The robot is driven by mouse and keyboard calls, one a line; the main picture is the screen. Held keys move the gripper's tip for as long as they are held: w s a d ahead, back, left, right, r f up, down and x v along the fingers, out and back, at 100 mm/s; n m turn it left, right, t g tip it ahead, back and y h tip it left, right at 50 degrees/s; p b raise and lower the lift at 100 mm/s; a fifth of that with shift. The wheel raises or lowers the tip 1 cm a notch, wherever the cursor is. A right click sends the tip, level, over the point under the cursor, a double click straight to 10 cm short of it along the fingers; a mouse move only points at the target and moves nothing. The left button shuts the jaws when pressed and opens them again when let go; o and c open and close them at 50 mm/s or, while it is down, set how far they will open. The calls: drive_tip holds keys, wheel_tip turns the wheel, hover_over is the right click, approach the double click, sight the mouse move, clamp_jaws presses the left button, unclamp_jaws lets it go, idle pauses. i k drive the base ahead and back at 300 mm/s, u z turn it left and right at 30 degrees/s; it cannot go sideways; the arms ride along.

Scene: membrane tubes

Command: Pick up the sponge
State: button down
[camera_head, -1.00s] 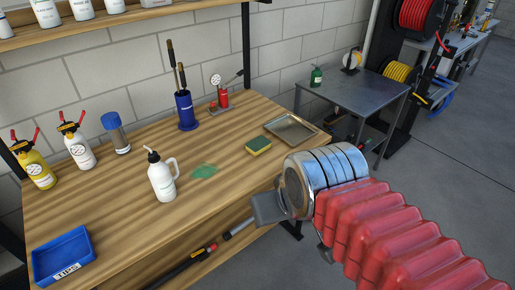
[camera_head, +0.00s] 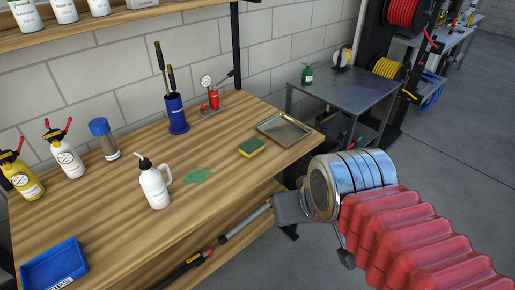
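The sponge (camera_head: 252,147) is yellow below and green on top. It lies flat on the wooden workbench (camera_head: 110,210), towards its right end, just left of a metal tray. My gripper (camera_head: 285,215) is at the bench's front right edge, nearer the camera than the sponge and apart from it. A grey finger points left and another grey part shows below the wrist. The metal wrist and red bellows sleeve hide part of the gripper, so its opening is unclear.
A metal tray (camera_head: 284,131) lies right of the sponge. A green puddle (camera_head: 197,175) and a white bottle (camera_head: 155,186) are to its left. A blue cup with tools (camera_head: 176,115) stands behind. A blue bin (camera_head: 54,264) sits front left. A grey table (camera_head: 345,92) stands beyond.

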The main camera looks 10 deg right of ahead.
sight(249, 149)
drive_tip(key=z, duration=0.05)
drive_tip(key=i, duration=1)
drive_tip(key=u, duration=0.05)
